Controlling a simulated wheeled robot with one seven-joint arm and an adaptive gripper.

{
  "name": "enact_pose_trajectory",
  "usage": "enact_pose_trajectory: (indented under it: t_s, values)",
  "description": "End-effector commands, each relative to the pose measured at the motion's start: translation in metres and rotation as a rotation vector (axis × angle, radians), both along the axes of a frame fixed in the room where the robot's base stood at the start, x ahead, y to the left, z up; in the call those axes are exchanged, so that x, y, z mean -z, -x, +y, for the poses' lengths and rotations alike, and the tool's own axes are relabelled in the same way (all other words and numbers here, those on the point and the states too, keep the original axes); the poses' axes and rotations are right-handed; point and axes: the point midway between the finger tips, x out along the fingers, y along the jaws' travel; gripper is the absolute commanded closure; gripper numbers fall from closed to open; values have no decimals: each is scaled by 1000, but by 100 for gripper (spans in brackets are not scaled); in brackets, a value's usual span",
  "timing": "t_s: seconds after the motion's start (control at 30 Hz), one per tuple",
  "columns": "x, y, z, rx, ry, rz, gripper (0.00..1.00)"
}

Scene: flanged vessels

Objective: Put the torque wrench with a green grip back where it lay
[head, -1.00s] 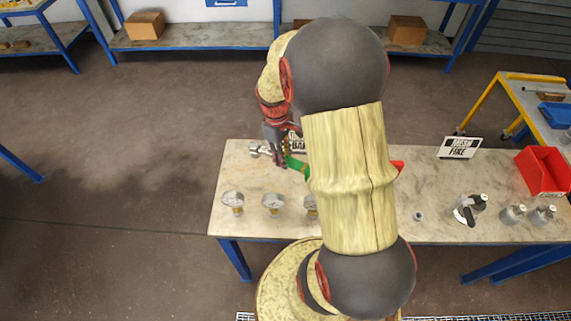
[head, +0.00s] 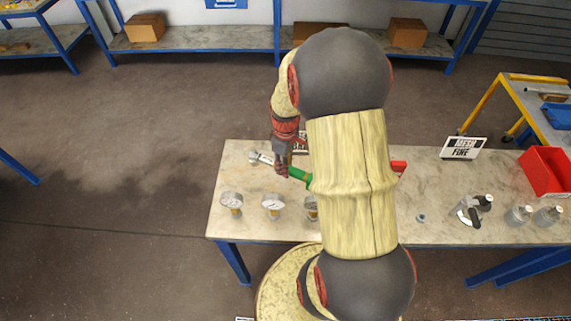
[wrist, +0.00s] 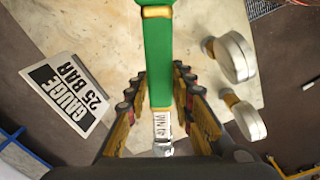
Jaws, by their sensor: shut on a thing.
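The torque wrench with a green grip (head: 297,173) is in my gripper (head: 282,167), over the left part of the marble-topped bench (head: 236,180). Its metal head (head: 260,158) points to the left; the other end passes behind my arm. In the wrist view the green grip (wrist: 158,50) runs up between the fingers, and a white "40 NM" label (wrist: 162,128) shows on the shaft. My gripper is shut on the wrench. I cannot tell whether the wrench touches the bench.
Several gauges (head: 272,203) stand along the bench's front left. A "GAUGE 25 BAR" sign (wrist: 70,92) is beside the gripper. Farther right are a "MESH FINE" sign (head: 462,148), bottles (head: 519,214) and a red bin (head: 546,172). A red thing (head: 399,167) is partly behind my arm.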

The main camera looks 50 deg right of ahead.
Motion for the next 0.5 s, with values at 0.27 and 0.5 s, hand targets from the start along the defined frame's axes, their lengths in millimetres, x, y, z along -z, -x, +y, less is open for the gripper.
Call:
enact_pose_trajectory:
  t_s: [0.27,0.5]
  values:
    - [31,-1,0,0,1,-1,100]
    - [55,-1,-1,0,1,-2,100]
